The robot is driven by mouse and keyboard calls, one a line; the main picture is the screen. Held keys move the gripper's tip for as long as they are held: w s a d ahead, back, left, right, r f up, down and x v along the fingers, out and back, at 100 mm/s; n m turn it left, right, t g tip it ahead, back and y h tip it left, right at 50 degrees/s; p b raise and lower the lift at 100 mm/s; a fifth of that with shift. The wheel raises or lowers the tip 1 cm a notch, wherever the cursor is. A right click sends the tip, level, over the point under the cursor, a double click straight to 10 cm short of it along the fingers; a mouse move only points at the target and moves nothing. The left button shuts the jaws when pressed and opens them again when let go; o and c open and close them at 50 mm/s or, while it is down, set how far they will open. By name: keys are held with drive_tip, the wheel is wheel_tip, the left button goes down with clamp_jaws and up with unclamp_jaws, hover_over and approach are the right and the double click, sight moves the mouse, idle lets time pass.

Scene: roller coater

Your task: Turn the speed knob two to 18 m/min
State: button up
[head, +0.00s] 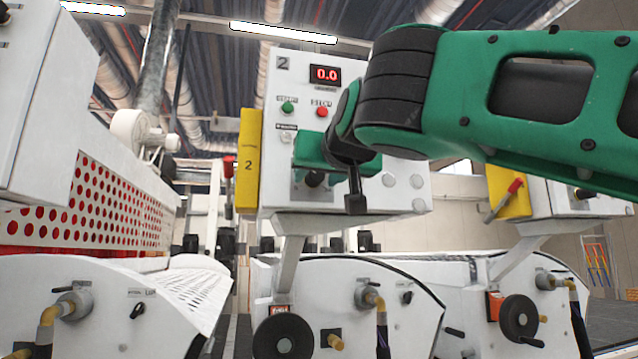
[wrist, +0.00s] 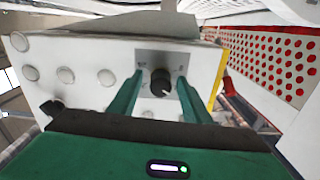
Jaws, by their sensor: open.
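The control box marked 2 (head: 290,75) is white, with a red display (head: 325,74) reading 0.0. Its black knob (wrist: 161,82) sits on a grey plate in the wrist view, with a pale pointer mark; the scale is too small to read. In the head view the knob (head: 316,179) shows just below my green fingers, largely covered. My gripper (wrist: 160,90) is open, with one finger on each side of the knob and a gap visible on both sides. In the head view my gripper (head: 310,152) is in front of the box's lower half; whether it touches the box is unclear.
A green button (head: 287,107) and a red button (head: 322,112) sit above my gripper. A yellow panel (head: 248,160) is on the box's left side. Round white caps (wrist: 66,75) lie beside the knob. White roller machines with handwheels (head: 283,337) stand below.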

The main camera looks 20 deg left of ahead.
drive_tip(key=c, duration=1)
drive_tip(key=shift+a, duration=0.1)
drive_tip(key=shift+c, duration=0.2)
drive_tip(key=shift+w+m, duration=0.1)
drive_tip(key=shift+m, duration=0.2)
drive_tip(key=m, duration=0.2)
drive_tip(key=shift+m, duration=0.4)
drive_tip(key=m, duration=1)
drive_tip(key=shift+f+m, duration=0.1)
drive_tip(key=shift+m, duration=0.3)
drive_tip(key=shift+f+m, duration=0.1)
drive_tip(key=shift+m, duration=1.7)
